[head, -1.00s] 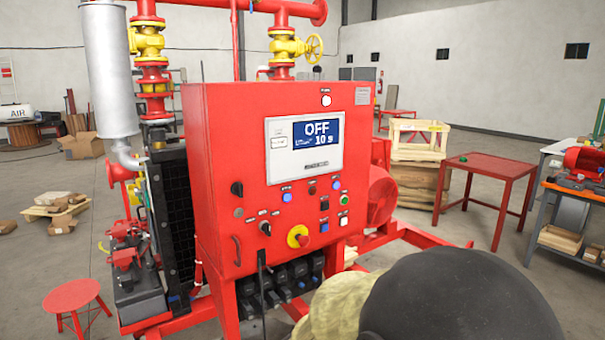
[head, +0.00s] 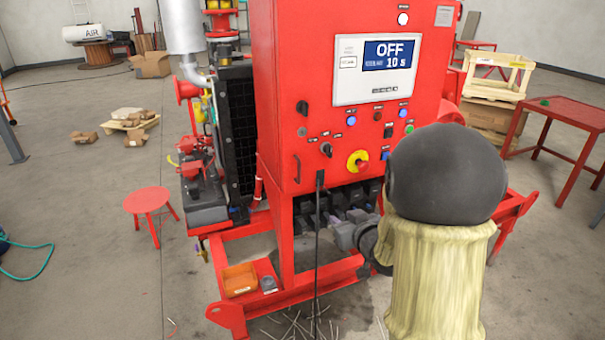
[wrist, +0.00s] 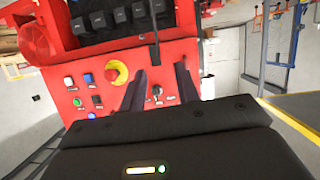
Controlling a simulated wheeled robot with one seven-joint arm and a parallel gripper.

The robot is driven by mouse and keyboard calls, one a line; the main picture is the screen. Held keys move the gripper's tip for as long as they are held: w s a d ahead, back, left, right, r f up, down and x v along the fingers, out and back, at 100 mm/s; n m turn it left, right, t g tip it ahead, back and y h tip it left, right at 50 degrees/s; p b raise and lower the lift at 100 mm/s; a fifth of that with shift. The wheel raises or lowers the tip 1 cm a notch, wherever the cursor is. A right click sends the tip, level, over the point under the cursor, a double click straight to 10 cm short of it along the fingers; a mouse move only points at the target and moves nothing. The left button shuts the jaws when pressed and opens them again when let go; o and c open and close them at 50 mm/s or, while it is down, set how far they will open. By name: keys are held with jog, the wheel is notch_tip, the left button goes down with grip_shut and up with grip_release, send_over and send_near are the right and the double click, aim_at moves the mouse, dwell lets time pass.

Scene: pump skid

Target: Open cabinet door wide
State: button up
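The red cabinet (head: 345,130) stands in the middle of the head view, with an OFF screen, knobs and buttons on its front. The front looks closed. The wrist view shows the lower part of the cabinet front (wrist: 90,75) upside down, with the yellow-and-red stop button (wrist: 116,73). My gripper (wrist: 160,80) has its two dark fingers apart, with nothing seen held between them. The fingers point towards the cabinet front; their distance from it is unclear. The gripper is not clearly seen in the head view.
A black cable (head: 317,240) hangs below the cabinet. The red skid frame (head: 235,313) juts out at floor level. A red stool (head: 147,200) stands to the left, with open floor around it. A red table (head: 570,112) and wooden crate (head: 497,75) stand to the right.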

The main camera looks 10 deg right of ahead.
aim_at(300, 172)
jog(key=shift+w+a+r+n+t+y, duration=0.15)
jog(key=shift+r+n+t+y, duration=0.3)
jog(key=shift+r+y, duration=0.3)
jog(key=shift+w+a+r+n+t+y, duration=0.15)
jog(key=shift+r+n+t+y, duration=0.3)
jog(key=shift+y, duration=0.45)
jog(key=shift+w+r+n+t+y, duration=0.25)
jog(key=shift+r+t+y, duration=0.25)
jog(key=shift+r+y, duration=0.3)
jog(key=p+x, duration=0.5)
jog(key=x, duration=1.2)
jog(key=shift+w+a+p, duration=0.1)
jog(key=shift+w+p, duration=0.05)
jog(key=shift+p, duration=0.15)
grip_shut()
